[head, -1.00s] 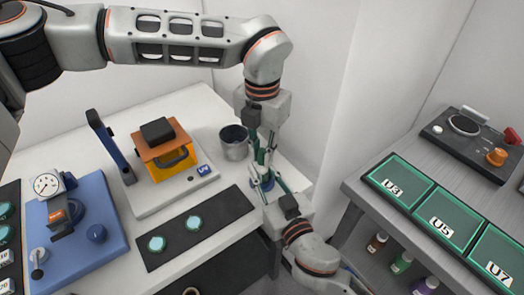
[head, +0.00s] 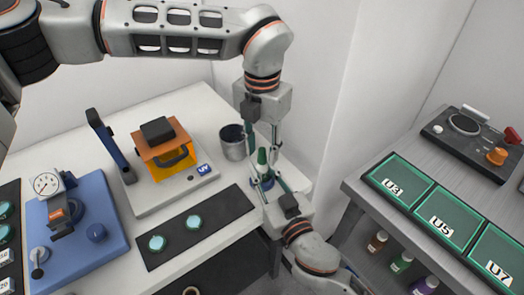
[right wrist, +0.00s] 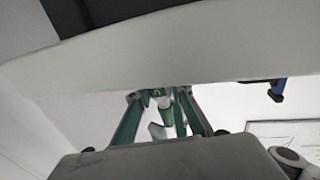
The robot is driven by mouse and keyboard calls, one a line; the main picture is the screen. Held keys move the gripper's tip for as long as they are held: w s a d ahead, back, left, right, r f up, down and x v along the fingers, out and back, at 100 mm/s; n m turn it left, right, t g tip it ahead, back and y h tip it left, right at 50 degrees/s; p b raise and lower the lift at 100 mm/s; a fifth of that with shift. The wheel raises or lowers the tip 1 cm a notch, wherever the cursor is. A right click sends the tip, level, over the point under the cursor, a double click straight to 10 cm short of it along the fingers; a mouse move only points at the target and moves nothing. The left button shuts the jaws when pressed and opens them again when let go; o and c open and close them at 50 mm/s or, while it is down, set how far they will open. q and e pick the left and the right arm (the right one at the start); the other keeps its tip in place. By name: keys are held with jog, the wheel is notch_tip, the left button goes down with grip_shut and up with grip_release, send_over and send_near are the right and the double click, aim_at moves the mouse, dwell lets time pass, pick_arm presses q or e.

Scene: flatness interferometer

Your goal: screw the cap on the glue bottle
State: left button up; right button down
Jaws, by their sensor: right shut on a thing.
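The glue bottle (head: 262,170) stands upright near the right edge of the white table, with a narrow green cap (head: 262,156) on top. Whether the cap is screwed tight cannot be told. My right gripper (head: 267,186) comes from the lower right and is shut on the bottle's lower part, which the fingers partly hide. In the right wrist view a green piece (right wrist: 169,115) shows between its fingers. My left gripper (head: 263,146) points down from above, its fingers open and apart on either side of the cap.
A grey metal cup (head: 233,143) stands just left of the bottle. The orange UV box (head: 166,158) and a dark mat (head: 217,214) with two teal discs are farther left. A grey bench (head: 355,188) with green U3, U5 and U7 pads stands at the right.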

pick_arm(q)
notch_tip(320, 180, up, 11)
jog(key=shift+f, duration=0.15)
pick_arm(e)
jog(key=c, duration=1.7)
grip_release()
jog(key=v, duration=1.2)
jog(key=shift+s, duration=0.1)
